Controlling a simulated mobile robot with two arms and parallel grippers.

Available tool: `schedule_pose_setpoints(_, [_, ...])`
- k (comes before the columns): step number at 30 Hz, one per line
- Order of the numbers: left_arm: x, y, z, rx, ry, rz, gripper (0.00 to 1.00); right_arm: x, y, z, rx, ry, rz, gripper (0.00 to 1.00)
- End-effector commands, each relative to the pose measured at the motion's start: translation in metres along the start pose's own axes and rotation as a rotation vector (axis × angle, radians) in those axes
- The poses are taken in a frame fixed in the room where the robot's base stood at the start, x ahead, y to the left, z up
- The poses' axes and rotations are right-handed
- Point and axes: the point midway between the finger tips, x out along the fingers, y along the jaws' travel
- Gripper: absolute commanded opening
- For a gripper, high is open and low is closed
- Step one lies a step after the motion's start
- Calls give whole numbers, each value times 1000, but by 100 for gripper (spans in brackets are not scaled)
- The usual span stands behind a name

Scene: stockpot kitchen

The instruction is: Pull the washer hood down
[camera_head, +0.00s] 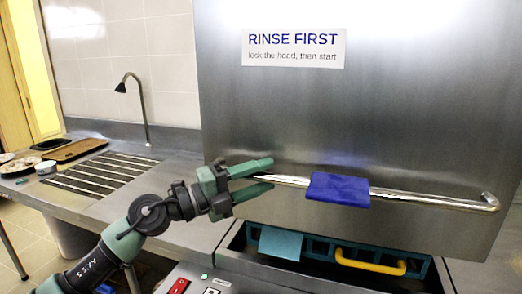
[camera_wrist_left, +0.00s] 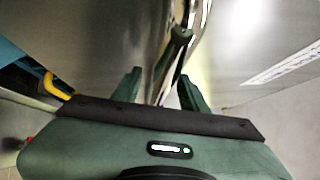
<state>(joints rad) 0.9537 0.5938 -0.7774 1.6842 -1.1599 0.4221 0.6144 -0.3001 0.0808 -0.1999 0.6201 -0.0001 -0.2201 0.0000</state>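The washer hood (camera_head: 400,90) is a large brushed-steel panel in the head view. It stands raised, with an open gap below its lower edge. A shiny bar handle (camera_head: 425,200) runs across its lower front, with a blue cloth (camera_head: 340,189) over its middle. My left gripper (camera_head: 272,171) is at the handle's left end, fingers spread above and below the bar. In the left wrist view the gripper (camera_wrist_left: 160,88) has the bar running between its parted fingers; I cannot tell whether either finger touches it. My right gripper is in neither view.
Below the hood are a teal rack (camera_head: 320,248), a yellow handle (camera_head: 370,262) and a light-blue piece (camera_head: 281,243). A control panel with a red switch (camera_head: 180,286) is at the front. A counter with a tap (camera_head: 140,100) and brown tray (camera_head: 75,149) lies left.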

Motion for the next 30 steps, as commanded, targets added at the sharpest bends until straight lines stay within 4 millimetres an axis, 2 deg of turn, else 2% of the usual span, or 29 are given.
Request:
schedule_pose_setpoints(1, [2,-14,2,6,0,1,43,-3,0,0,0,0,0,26])
schedule_pose_setpoints(3, [4,-25,4,3,0,2,43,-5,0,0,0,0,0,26])
schedule_pose_setpoints(9, [7,-45,7,-1,1,6,43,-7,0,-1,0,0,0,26])
schedule_pose_setpoints(22, [7,-48,7,-4,1,8,43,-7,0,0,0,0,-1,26])
schedule_pose_setpoints(30, [-10,-47,8,-3,-1,8,43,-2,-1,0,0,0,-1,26])
